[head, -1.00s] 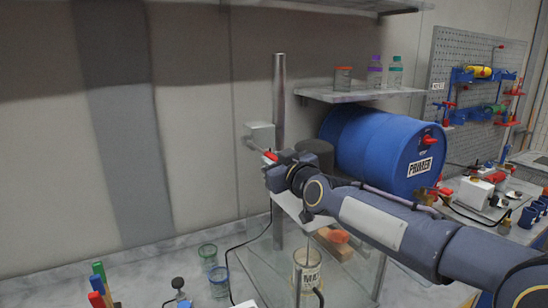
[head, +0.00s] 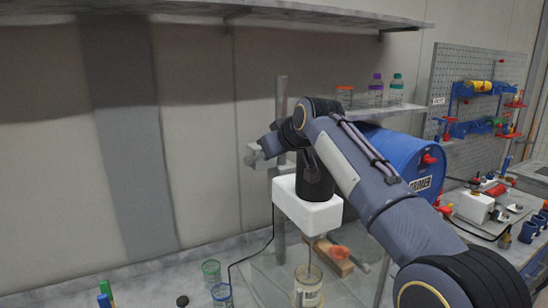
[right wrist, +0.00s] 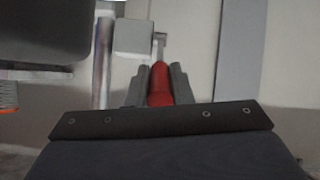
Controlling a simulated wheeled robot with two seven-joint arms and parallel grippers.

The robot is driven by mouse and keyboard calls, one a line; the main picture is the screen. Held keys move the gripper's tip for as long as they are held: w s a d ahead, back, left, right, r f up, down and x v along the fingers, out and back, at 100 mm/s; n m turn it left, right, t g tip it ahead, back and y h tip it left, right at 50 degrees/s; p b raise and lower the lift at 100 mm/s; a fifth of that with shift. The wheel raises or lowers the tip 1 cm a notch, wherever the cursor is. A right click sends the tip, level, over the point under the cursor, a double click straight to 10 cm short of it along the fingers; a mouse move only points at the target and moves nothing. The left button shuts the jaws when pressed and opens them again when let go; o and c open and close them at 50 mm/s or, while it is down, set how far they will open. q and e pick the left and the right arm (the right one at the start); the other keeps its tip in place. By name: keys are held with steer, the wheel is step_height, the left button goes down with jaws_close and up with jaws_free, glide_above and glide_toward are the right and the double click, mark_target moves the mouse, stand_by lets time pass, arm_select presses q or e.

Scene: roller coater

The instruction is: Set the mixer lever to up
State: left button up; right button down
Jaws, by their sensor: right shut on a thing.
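The mixer has a white housing (head: 307,214) under a black motor (head: 316,182), carried on a grey column (head: 281,105). A grey block (head: 251,158) sits at the column's left side and also shows in the right wrist view (right wrist: 132,38). The red mixer lever (right wrist: 160,86) extends from the metal pivot beside that block toward my camera. My right gripper (head: 264,151) is at the lever. In the wrist view, its two fingers (right wrist: 159,76) are shut around the red grip. In the head view, the gripper hides the lever. My left gripper is not in view.
A labelled can (head: 308,288) stands under the mixer inside clear panels. A blue primer drum (head: 413,160) lies behind my right arm. A shelf (head: 415,108) with bottles is above it. Glasses (head: 211,270) stand at lower left. The wall area left of the block is free.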

stand_by(0.3)
stand_by(0.5)
